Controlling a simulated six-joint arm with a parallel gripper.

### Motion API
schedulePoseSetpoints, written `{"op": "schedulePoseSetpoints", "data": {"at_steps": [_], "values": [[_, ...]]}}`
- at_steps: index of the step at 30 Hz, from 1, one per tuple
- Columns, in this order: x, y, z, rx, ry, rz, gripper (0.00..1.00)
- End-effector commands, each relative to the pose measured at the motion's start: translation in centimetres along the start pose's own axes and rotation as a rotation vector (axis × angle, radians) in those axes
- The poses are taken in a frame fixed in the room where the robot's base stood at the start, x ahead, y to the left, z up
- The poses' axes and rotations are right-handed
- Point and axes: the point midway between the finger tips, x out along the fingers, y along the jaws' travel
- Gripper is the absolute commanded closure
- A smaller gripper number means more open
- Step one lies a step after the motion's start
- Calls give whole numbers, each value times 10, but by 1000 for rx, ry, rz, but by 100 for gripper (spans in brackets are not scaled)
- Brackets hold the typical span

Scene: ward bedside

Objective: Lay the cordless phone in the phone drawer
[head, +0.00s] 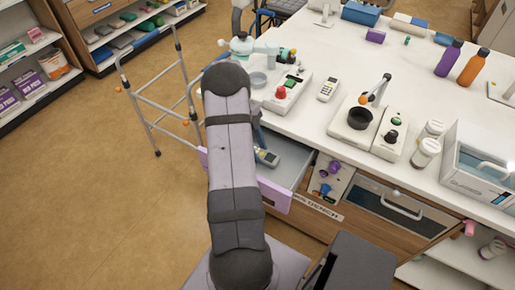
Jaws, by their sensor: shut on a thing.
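A grey handset with a dark screen, which looks like the cordless phone (267,157), shows at the open drawer (276,195), just right of my arm. I cannot tell whether it rests on the drawer floor or is held above it. The drawer is pulled out from the bench's left end, with a pale lilac front and light inside. My arm covers its left part. My gripper is hidden behind my own arm, so its fingers and their hold do not show. A second, pale handset-like device (327,89) lies on the bench top.
The white bench top (320,50) holds a device with a red knob (282,93), a black-cupped device (359,117), jars (427,150), bottles (448,58) and a clear-sided bin (480,165). A walking frame (160,100) stands left of the bench.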

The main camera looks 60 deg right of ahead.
Motion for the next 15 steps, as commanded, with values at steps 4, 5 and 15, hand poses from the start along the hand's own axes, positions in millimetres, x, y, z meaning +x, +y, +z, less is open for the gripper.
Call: {"op": "schedulePoseSetpoints", "data": {"at_steps": [4, 5, 15], "values": [[1, 0, 0, 0, 0, 0, 88], [1, 0, 0, 0, 0, 0, 88], [4, 0, 2, 0, 0, 0, 88]]}}
